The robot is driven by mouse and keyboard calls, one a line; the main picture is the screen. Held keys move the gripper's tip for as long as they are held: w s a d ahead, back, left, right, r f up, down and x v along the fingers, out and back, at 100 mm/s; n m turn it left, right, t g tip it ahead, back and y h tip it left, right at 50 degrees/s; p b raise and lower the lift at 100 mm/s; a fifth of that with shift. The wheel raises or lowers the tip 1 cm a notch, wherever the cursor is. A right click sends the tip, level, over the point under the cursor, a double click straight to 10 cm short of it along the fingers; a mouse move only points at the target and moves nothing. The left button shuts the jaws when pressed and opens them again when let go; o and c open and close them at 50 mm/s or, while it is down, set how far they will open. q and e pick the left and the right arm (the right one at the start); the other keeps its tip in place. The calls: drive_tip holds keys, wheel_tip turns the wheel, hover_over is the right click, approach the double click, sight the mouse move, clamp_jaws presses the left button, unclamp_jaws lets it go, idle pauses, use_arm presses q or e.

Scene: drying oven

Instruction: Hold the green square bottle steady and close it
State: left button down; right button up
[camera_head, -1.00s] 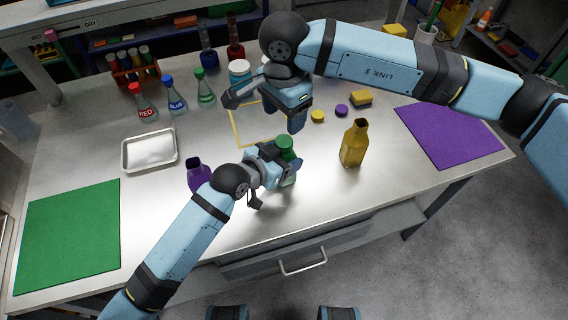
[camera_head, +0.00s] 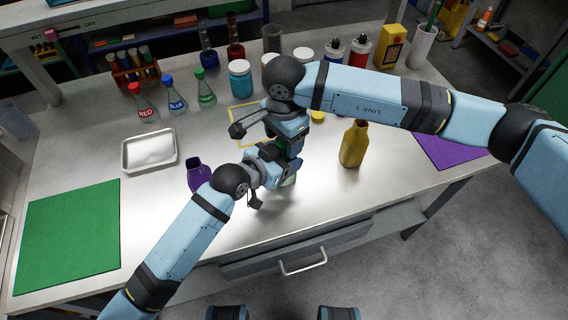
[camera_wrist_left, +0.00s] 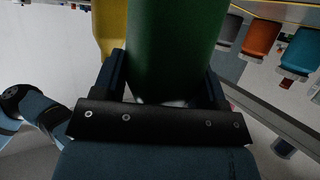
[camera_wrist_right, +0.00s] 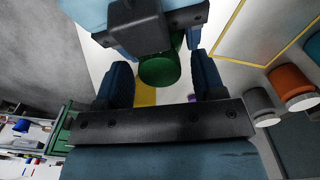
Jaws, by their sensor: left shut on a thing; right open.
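The green bottle (camera_wrist_left: 175,45) stands between my left gripper's fingers (camera_wrist_left: 168,80), and that gripper is shut on it. In the head view only small parts of the bottle (camera_head: 289,181) show under my grippers. My right gripper (camera_head: 291,150) is open and points down right over the bottle. In the right wrist view a round green top (camera_wrist_right: 160,72) lies between its open fingers (camera_wrist_right: 160,85). I cannot tell whether that top is a seated cap, nor whether the right fingers touch it.
An open yellow bottle (camera_head: 354,145) stands to the right and an open purple bottle (camera_head: 198,172) to the left. A yellow cap (camera_head: 317,117) lies behind. The front middle is clear.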

drive_tip(key=shift+f, duration=0.15)
drive_tip(key=c, duration=1)
drive_tip(key=o, duration=1)
drive_tip(key=shift+o, duration=0.2)
drive_tip(key=shift+r, duration=2.3)
drive_tip(key=shift+c, duration=0.2)
wheel_tip(320, 180, up, 4)
drive_tip(key=shift+f, duration=0.25)
